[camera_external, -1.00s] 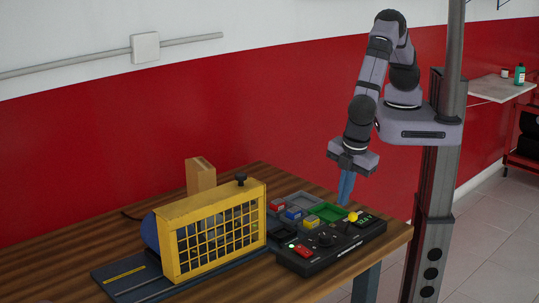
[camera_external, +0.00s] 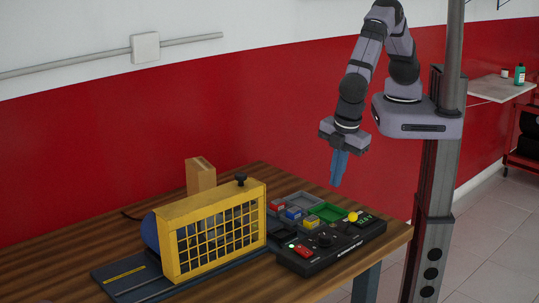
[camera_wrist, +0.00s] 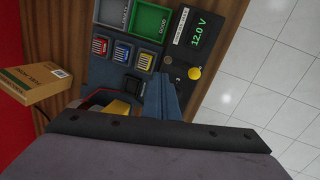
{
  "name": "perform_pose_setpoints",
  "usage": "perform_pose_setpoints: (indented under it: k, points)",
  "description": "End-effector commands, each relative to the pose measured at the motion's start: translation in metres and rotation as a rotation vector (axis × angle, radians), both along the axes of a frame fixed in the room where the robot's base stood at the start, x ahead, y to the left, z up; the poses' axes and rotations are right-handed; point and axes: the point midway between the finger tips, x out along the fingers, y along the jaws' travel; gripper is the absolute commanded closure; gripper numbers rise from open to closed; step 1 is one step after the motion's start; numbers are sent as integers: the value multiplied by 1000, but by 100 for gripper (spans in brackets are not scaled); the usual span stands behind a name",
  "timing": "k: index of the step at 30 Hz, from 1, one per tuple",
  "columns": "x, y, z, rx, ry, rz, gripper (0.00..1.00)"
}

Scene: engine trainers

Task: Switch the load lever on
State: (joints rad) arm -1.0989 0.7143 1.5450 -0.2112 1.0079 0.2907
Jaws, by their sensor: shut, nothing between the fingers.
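The black control panel (camera_external: 335,257) lies along the front right edge of the table. A knob with a yellow ball (camera_external: 353,216) stands at its right end, beside the green-lit display (camera_external: 366,219). It looks like the load lever, but I cannot read a label on it. The wrist view also shows the yellow ball (camera_wrist: 194,73) and a display reading 12.0 V (camera_wrist: 199,29).
Grey and green trays (camera_external: 327,211) and several small coloured blocks lie behind the panel. A yellow mesh guard (camera_external: 215,232) with a black top knob stands to the left. A cardboard box (camera_external: 200,174) stands at the back.

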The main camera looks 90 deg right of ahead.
Motion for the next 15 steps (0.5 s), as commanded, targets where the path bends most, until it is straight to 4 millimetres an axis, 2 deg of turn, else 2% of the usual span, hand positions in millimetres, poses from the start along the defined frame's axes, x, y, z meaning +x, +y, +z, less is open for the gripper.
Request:
perform_pose_setpoints:
  k: [9, 15]
  points:
    - [-16, 21, 47, 3, 0, 3, 100]
    - [-21, 27, 67, 0, 2, 2, 100]
